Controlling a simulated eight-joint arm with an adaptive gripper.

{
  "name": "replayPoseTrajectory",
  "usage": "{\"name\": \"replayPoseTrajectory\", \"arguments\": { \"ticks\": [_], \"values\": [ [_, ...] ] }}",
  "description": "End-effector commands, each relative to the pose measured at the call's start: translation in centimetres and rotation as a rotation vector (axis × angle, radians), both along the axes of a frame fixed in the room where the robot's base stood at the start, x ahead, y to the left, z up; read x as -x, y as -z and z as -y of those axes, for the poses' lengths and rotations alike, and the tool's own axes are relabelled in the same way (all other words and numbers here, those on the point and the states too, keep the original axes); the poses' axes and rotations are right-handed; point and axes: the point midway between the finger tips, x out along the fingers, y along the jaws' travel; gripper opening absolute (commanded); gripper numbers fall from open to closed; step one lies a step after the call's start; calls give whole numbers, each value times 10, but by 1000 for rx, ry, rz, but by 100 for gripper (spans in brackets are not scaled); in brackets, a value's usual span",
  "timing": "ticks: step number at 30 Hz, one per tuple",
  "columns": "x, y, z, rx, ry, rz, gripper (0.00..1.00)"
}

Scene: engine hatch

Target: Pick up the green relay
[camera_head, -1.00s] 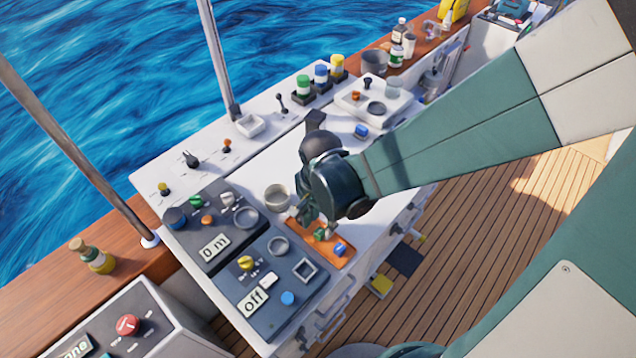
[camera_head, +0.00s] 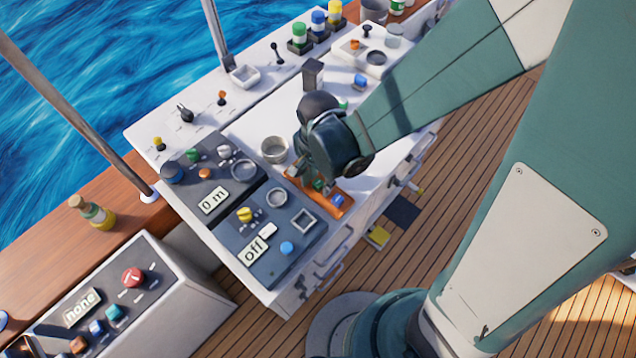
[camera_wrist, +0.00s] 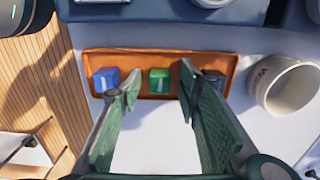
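The green relay (camera_wrist: 159,80) is a small green block in the middle of an orange tray (camera_wrist: 140,62). In the head view it shows as a small green patch (camera_head: 319,185), partly hidden by my gripper. My gripper (camera_wrist: 158,82) is open, its two dark green fingers pointing toward the tray. In the wrist view the relay appears between the fingertips, with space on both sides. I cannot tell how far the tips are from it. A blue block (camera_wrist: 106,80) lies at the tray's left end, by the left fingertip. A dark block (camera_wrist: 213,82) lies at the right end, partly behind the right finger.
A light cup (camera_wrist: 287,87) stands beside the tray, near the right finger; it also shows in the head view (camera_head: 274,150). Dark control panels (camera_head: 262,232) with knobs and displays border the tray. The white counter has bare room on the tray's other side.

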Motion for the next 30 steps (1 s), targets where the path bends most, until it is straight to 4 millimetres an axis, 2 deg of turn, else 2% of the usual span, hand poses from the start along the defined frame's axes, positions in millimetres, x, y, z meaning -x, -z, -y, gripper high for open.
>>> {"name": "replayPoseTrajectory", "arguments": {
  "ticks": [4, 11, 23, 30],
  "values": [
    [0, 0, 0, 0, 0, 0, 34],
    [0, 0, 0, 0, 0, 0, 5],
    [0, -1, 0, 0, 0, 0, 5],
    [0, -10, 0, 0, 0, 0, 5]
  ]
}}
